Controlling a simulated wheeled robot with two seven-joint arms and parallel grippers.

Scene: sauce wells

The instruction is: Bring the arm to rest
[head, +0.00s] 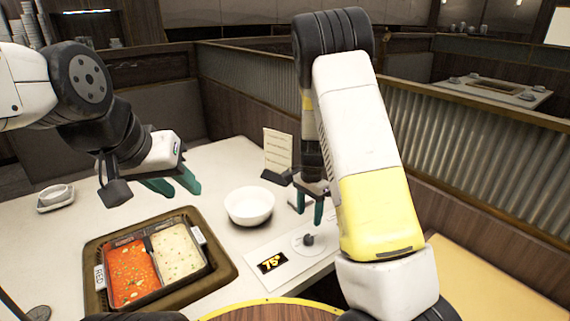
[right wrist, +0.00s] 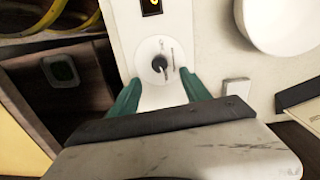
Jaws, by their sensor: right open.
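My right gripper (head: 311,205) hangs over the right part of the table, fingers pointing down. In the right wrist view its two green fingers (right wrist: 160,92) are apart with nothing between them. Past the fingertips is a white dial plate with a dark knob (head: 308,239); the knob also shows in the right wrist view (right wrist: 159,64). My left gripper (head: 178,186) is above the table's left part, with its green fingers spread apart and nothing seen between them. My right arm's raised links hide part of the table's right side.
A two-part pan (head: 151,292) of red and pale sauce sits on a brown tray (head: 232,272). A white bowl (head: 249,206), a card stand (head: 278,152) and a "75°" display (head: 271,262) are nearby. A small dish (head: 55,195) is at left. A corrugated partition (head: 480,150) stands at right.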

